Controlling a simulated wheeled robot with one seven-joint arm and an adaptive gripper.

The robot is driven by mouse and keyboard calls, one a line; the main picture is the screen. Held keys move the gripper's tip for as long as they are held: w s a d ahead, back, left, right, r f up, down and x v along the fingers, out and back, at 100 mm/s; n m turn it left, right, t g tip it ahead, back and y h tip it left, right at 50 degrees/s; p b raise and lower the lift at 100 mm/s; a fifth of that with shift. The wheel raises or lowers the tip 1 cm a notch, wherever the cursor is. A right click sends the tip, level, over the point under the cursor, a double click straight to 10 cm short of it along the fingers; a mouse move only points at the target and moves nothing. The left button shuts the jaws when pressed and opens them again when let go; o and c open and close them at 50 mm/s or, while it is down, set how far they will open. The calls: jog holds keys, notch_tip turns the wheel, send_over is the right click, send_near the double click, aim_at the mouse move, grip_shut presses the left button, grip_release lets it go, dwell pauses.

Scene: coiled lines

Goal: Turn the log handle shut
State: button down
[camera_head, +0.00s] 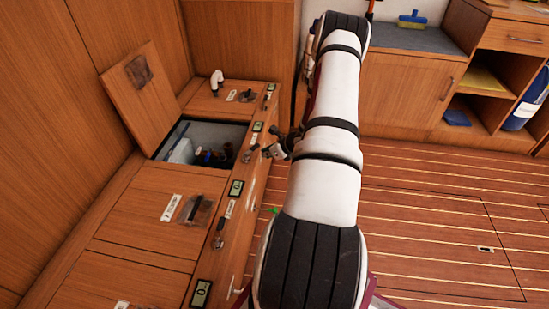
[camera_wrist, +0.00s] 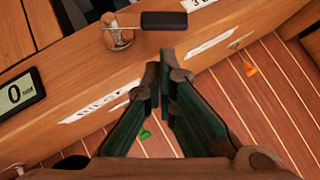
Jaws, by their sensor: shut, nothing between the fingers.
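A lever handle with a dark grip (camera_wrist: 163,20) sticks out to the right from a round pivot (camera_wrist: 118,38) on the wooden cabinet front in the wrist view. I cannot read a log label, so I cannot tell for sure that it is the log handle. My gripper (camera_wrist: 167,58) is shut and empty, its fingertips just below the grip in the picture, seemingly apart from it. In the head view my gripper (camera_head: 277,147) is a small dark shape beside the cabinet's front edge, partly hidden by my arm.
Another lever handle (camera_head: 218,240) sits nearer on the cabinet front. A display reading 0 (camera_wrist: 16,94) and white labels (camera_wrist: 98,102) are on the front. A locker lid (camera_head: 127,95) stands open over a bin (camera_head: 180,150). The striped floor (camera_head: 430,220) is mostly clear.

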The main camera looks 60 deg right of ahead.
aim_at(259, 146)
jog(key=shift+w+d, duration=0.15)
jog(key=shift+w, duration=0.8)
jog(key=shift+w+d+n+y+p, duration=0.4)
jog(key=shift+n+y+p, duration=0.15)
jog(key=shift+n, duration=0.35)
jog(key=w+n+y, duration=0.1)
jog(key=w+d+n+y+b, duration=0.1)
jog(key=shift+d+n, duration=0.1)
jog(key=shift+n, duration=0.3)
jog(key=shift+w+d, duration=0.1)
jog(key=shift+w, duration=0.05)
dwell(0.6)
